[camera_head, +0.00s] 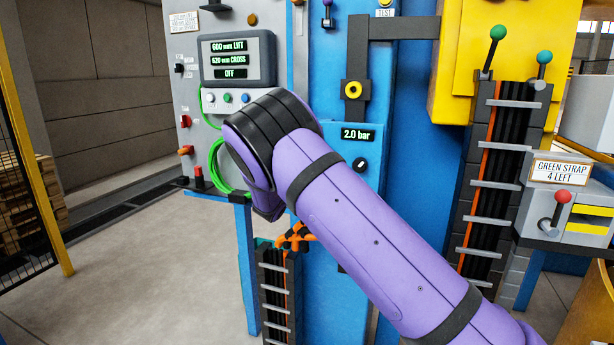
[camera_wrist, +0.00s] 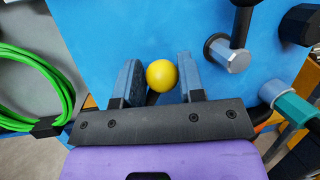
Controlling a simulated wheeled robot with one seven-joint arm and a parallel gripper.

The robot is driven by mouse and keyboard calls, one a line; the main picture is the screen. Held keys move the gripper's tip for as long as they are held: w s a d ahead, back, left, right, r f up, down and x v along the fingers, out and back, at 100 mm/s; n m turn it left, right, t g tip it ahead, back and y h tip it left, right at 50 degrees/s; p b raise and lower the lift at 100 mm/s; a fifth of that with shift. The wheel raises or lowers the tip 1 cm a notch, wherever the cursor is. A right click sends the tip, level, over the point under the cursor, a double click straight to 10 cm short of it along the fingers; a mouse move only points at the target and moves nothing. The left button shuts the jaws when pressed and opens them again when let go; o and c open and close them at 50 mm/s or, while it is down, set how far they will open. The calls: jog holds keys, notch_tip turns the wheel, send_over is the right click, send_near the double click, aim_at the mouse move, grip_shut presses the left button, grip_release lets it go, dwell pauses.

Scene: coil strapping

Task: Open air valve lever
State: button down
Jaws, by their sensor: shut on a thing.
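A yellow ball knob (camera_wrist: 162,75) sits between the two fingers of my gripper (camera_wrist: 158,82) in the wrist view. It looks like the end of the air valve lever; a bit of dark stem shows below it, and the rest is hidden. The fingers are closed around the knob, one on each side, in front of the blue panel (camera_wrist: 105,25). In the head view my purple arm covers the gripper and the knob. A display reading 2.0 bar (camera_head: 357,134) is on the blue column just above my arm.
Green hose coils (camera_wrist: 35,85) hang left of the gripper in the wrist view. A metal hex fitting (camera_wrist: 232,55) and a teal connector (camera_wrist: 295,108) stick out at right. A control box (camera_head: 237,60) and a strap rack (camera_head: 490,190) flank my arm in the head view.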

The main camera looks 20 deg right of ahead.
jog(key=shift+w+a+r+n+t+y, duration=0.1)
jog(key=shift+w+a+n+t+y, duration=0.45)
jog(key=shift+n, duration=0.85)
jog(key=shift+w+a+r+n+t+y, duration=0.1)
jog(key=shift+w+a+n+t+y, duration=0.35)
jog(key=shift+n, duration=0.95)
jog(key=shift+w+a+n+t+y, duration=0.25)
jog(key=shift+a+n, duration=0.5)
jog(key=shift+n, duration=0.65)
jog(key=c, duration=0.9)
grip_release()
jog(key=shift+o, duration=0.7)
jog(key=shift+r, duration=0.1)
jog(key=v, duration=1.1)
jog(key=shift+d, duration=0.1)
